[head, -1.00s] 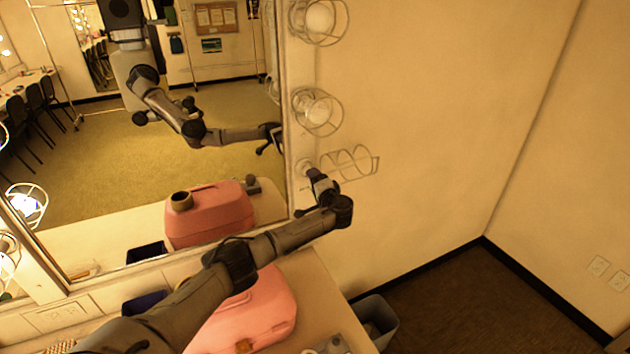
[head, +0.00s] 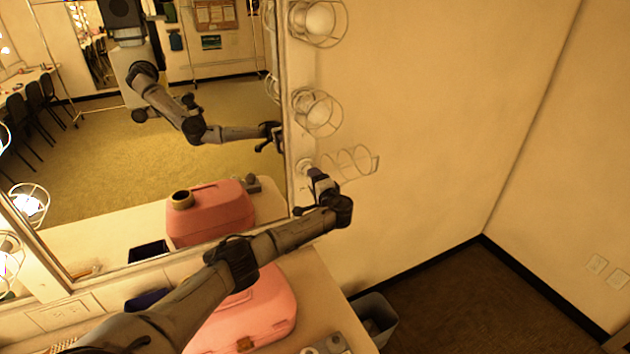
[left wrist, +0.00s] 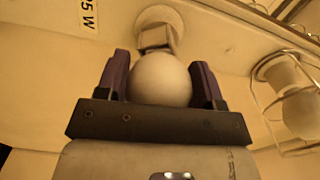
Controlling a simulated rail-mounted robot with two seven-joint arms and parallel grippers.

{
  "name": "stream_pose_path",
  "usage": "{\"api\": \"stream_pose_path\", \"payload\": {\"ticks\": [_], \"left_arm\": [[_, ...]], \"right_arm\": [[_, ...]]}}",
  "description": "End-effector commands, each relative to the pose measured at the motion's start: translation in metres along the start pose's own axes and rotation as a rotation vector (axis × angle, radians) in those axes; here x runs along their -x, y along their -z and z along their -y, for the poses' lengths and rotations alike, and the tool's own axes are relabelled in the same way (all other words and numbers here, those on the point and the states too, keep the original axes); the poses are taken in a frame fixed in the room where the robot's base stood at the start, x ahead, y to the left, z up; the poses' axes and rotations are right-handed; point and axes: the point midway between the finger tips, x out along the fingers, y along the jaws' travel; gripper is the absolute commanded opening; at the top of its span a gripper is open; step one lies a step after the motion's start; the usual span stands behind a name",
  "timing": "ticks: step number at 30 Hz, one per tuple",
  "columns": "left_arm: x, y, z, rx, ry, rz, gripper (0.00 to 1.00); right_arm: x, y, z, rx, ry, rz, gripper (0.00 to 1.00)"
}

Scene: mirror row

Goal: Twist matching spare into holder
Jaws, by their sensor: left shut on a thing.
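My left gripper (head: 308,190) is at the lowest lamp holder (head: 304,166) on the mirror's right frame. In the left wrist view its two purple fingers (left wrist: 161,80) are shut on a round, white, unlit bulb (left wrist: 161,78). The bulb is in line with the pale holder (left wrist: 159,16) just beyond it; I cannot tell how far its base is inside. A label reading "5 W", partly cut off (left wrist: 88,14), is beside the holder. In the head view the gripper hides the bulb. My right gripper is not in view.
A wire cage (head: 352,161) sticks out to the right by the holder. Caged bulbs (head: 316,112) are above it. A pink case (head: 262,318) stands on the counter below my left arm, with small grey things (head: 326,345) at the counter's edge. A grey bin (head: 376,320) stands on the floor.

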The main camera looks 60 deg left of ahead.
Motion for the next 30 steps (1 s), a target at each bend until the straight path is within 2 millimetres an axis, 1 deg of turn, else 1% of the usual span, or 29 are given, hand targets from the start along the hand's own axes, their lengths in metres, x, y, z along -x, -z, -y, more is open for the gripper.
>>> {"api": "stream_pose_path", "payload": {"ticks": [12, 30], "left_arm": [[0.000, 0.000, 0.003, -0.106, 0.001, 0.000, 0.44], [0.000, 0.001, 0.003, -0.266, 0.001, -0.001, 0.44]], "right_arm": [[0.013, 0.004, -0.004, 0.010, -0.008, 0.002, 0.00], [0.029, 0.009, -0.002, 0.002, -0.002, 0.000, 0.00]]}}
